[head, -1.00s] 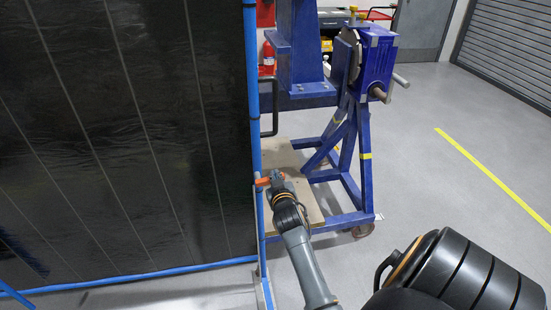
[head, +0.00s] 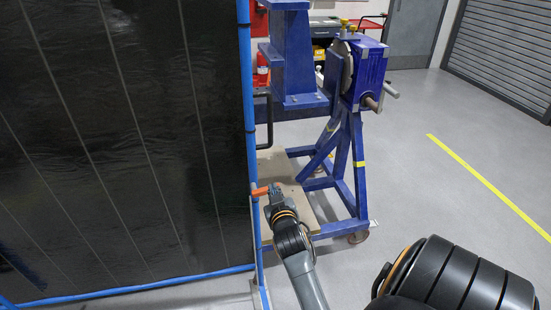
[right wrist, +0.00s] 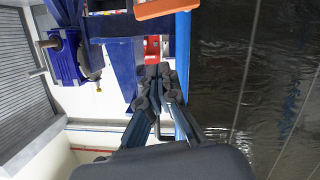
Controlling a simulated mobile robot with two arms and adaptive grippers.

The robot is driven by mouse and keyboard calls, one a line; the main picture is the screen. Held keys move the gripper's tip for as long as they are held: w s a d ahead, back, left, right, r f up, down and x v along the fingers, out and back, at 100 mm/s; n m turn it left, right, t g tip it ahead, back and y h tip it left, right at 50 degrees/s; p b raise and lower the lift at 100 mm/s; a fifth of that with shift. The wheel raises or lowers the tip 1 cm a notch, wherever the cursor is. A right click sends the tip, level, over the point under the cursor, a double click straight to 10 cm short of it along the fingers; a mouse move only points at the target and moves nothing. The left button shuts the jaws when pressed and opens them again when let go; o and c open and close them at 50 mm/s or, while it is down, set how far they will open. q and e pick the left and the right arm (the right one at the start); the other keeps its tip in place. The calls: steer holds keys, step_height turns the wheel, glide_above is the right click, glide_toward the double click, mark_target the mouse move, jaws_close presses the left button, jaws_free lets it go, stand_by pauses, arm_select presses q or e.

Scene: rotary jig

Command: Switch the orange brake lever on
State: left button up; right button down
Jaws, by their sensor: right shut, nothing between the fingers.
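The orange brake lever (head: 261,191) sticks out sideways from the blue frame edge beside the dark panel, low in the head view. My right gripper (head: 275,187) is at the lever's right end, with its fingers closed and empty. Whether it touches the lever cannot be told. In the right wrist view the orange lever (right wrist: 166,9) shows at the top edge, cut off by the picture. The shut fingertips (right wrist: 160,75) are below it in that picture, with a visible gap. My left gripper is not in view.
A large dark panel (head: 120,140) with a blue frame fills the left. The blue jig stand (head: 342,160) with its gearbox (head: 365,70) and a wooden base board (head: 300,204) stands behind my right gripper. Grey floor (head: 430,190) is clear to the right.

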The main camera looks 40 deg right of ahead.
steer(key=shift+v, duration=1.25)
steer(key=shift+w, duration=0.1)
steer(key=a+f+n+g+y, duration=0.1)
steer(key=a+f+y, duration=0.1)
steer(key=a+f, duration=0.5)
steer(key=a+f+n+g+y, duration=0.1)
steer(key=a+f+n+y, duration=0.1)
steer(key=f, duration=1)
steer(key=s+a+f+g+y, duration=0.1)
steer(key=s+a+f, duration=0.15)
steer(key=f, duration=0.25)
steer(key=s+a+f+n+g+y, duration=0.1)
steer(key=s+a+f, duration=0.15)
steer(key=f, duration=0.25)
steer(key=s+a+f+g+y, duration=0.1)
steer(key=s+a+f, duration=0.15)
steer(key=f, duration=0.35)
steer(key=s+a+f+n+g+y, duration=0.2)
steer(key=s+a+f+g, duration=0.15)
steer(key=s+f, duration=0.9)
steer(key=s+f+g, duration=0.1)
steer(key=s+f, duration=0.1)
steer(key=s, duration=0.8)
steer(key=s+f+g, duration=0.2)
steer(key=s+f, duration=0.1)
steer(key=s, duration=0.7)
